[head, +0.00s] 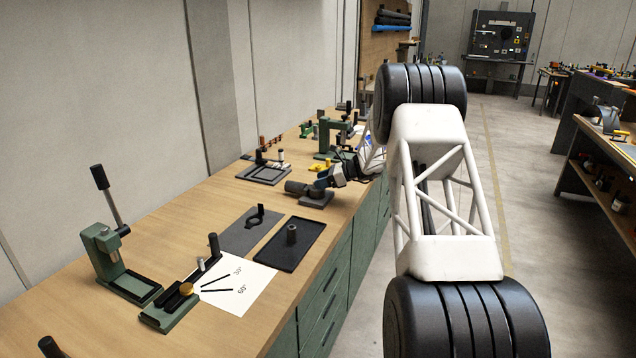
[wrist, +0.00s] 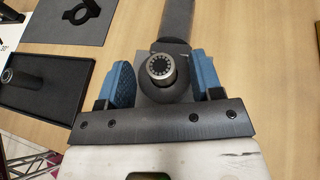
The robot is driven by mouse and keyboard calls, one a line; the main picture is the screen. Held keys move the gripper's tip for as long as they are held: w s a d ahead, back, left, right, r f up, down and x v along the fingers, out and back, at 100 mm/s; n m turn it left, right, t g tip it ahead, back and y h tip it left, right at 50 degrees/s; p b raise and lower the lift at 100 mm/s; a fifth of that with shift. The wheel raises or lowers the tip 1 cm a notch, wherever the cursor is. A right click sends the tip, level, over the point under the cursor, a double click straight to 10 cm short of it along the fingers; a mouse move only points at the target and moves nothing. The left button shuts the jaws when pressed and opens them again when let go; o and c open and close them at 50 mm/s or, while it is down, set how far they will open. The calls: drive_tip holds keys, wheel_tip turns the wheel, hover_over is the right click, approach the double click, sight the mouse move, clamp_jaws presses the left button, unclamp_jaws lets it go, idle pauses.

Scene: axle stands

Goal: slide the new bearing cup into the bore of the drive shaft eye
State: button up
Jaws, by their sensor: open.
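The drive shaft (wrist: 175,18) is a dark grey bar lying on a grey block, also visible on the bench in the head view (head: 298,188). Its rounded eye (wrist: 160,93) is between my fingers in the wrist view. The bearing cup (wrist: 161,67), a silver ring lined with small rollers, shows at the eye with its open end towards the camera. Part of its side is visible; how deep it sits I cannot tell. My gripper (wrist: 163,76) is open, with one blue finger on each side of the cup and a visible gap on both sides.
A black tray with an upright post (head: 290,245) and a grey mat with a ring-shaped tool (head: 245,234) lie nearer on the bench. A marked white sheet (head: 235,285) and a green lever press (head: 115,262) are further left. A small parts tray (head: 264,173) stands behind the shaft.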

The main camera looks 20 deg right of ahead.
drive_tip(key=shift+v, duration=2.95)
drive_tip(key=s+a+r+n+g+h, duration=0.2)
drive_tip(key=s+a+r+n, duration=0.25)
drive_tip(key=s+a, duration=0.45)
drive_tip(key=s+a+r+n+g+h, duration=0.1)
drive_tip(key=s+a+r+n, duration=0.45)
drive_tip(key=s, duration=0.55)
drive_tip(key=s+a+r+n+g+h, duration=0.2)
drive_tip(key=s+a+r, duration=0.4)
drive_tip(key=s+a, duration=0.35)
drive_tip(key=s+a+f+n+h, duration=0.1)
drive_tip(key=s+n, duration=0.5)
drive_tip(key=s, duration=1.2)
drive_tip(key=s+a+f+n+h, duration=0.2)
drive_tip(key=s+n+h, duration=0.3)
drive_tip(key=s, duration=1.2)
drive_tip(key=shift+s+a+f+n+t+h, duration=0.2)
drive_tip(key=shift+s+a+n+t+h, duration=0.2)
drive_tip(key=shift+a, duration=0.35)
